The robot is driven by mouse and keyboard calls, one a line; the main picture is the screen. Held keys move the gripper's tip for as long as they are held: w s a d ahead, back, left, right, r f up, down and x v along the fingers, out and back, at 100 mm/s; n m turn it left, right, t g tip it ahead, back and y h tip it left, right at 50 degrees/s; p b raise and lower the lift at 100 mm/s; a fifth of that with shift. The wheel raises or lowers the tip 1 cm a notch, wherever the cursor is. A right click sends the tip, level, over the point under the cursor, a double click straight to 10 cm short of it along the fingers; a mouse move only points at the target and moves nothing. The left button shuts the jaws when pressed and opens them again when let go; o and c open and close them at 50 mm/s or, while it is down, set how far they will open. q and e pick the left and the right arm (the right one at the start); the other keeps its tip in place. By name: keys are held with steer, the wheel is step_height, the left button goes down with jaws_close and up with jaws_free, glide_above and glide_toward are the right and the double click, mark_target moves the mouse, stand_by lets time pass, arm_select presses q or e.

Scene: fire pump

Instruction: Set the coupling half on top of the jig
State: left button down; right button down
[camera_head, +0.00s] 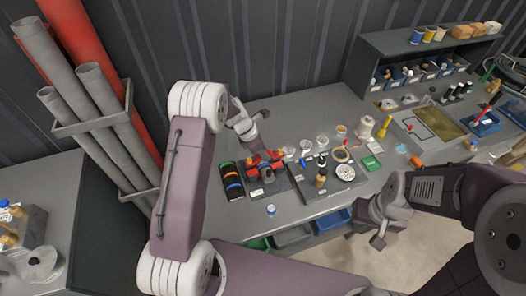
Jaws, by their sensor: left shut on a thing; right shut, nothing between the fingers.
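My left gripper (262,140) is above the dark block with red parts (252,170) on the bench. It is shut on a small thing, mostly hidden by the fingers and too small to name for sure. To its right, a dark plate (318,192) carries a pale round disc with holes (345,172) and small upright brown and black pieces (321,172). I cannot tell for sure which piece is the coupling half or which is the jig. My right gripper (377,228) is shut and empty, in front of the bench edge, away from these things.
A black tray with coloured rings (233,182) lies left of the red block. Several clear cups (306,145), a white spool (365,127) and a green box (371,163) stand behind and right. Bins (293,235) hang under the front edge. Tall pipes (85,100) stand left.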

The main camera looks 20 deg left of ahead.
mark_target(266, 164)
arm_select(q)
step_height(266, 164, down, 4)
steer(key=shift+r+b, duration=0.25)
steer(key=shift+b, duration=0.85)
steer(key=shift+f, duration=0.25)
steer(key=shift+r, duration=0.1)
steer(key=shift+f+b, duration=0.55)
steer(key=shift+f, duration=0.45)
stand_by(0.5)
steer(key=c, duration=1.4)
jaws_free()
steer(key=shift+c, duration=0.2)
steer(key=shift+r, duration=0.15)
